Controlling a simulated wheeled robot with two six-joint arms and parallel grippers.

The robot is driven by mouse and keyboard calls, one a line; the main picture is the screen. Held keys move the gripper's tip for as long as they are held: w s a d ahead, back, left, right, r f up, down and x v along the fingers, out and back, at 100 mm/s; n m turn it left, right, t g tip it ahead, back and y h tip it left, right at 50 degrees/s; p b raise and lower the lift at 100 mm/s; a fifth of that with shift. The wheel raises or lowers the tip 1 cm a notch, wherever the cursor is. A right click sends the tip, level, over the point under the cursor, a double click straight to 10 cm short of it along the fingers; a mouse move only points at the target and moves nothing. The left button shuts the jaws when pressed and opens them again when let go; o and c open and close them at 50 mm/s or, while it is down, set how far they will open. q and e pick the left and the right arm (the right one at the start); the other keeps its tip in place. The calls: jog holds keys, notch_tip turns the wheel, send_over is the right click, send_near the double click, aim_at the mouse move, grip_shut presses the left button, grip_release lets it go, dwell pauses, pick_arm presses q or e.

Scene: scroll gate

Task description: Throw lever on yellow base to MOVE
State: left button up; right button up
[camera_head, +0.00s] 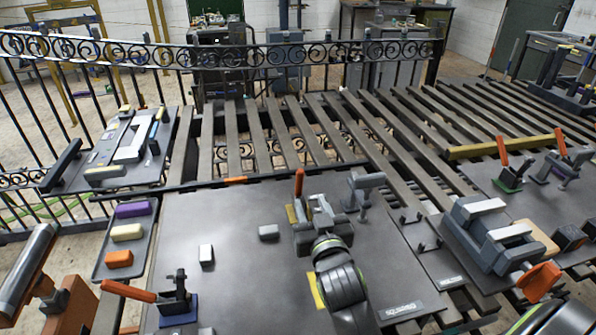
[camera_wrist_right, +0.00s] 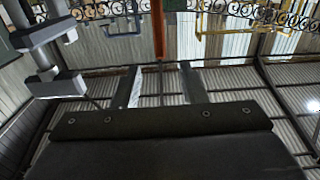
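The lever with an upright orange handle (camera_head: 299,182) stands on a yellow base (camera_head: 291,214) near the middle of the grey plate in the head view. My right gripper (camera_head: 318,208) is right beside this lever and hides its lower part and much of the base. In the right wrist view an orange upright bar (camera_wrist_right: 158,28) shows at the top, probably the handle. No MOVE marking is readable. My left gripper is not in view.
Another orange-handled lever (camera_head: 130,291) lies low on a blue base at the lower left. A grey clamp (camera_head: 364,187) stands just right of my right gripper. A slatted deck and scroll fence (camera_head: 270,52) are behind.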

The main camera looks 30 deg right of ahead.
aim_at(301, 179)
jog(key=p+x, duration=0.1)
jog(key=x, duration=1.2)
jog(key=shift+w+d, duration=0.1)
jog(key=shift+w, duration=0.15)
grip_shut()
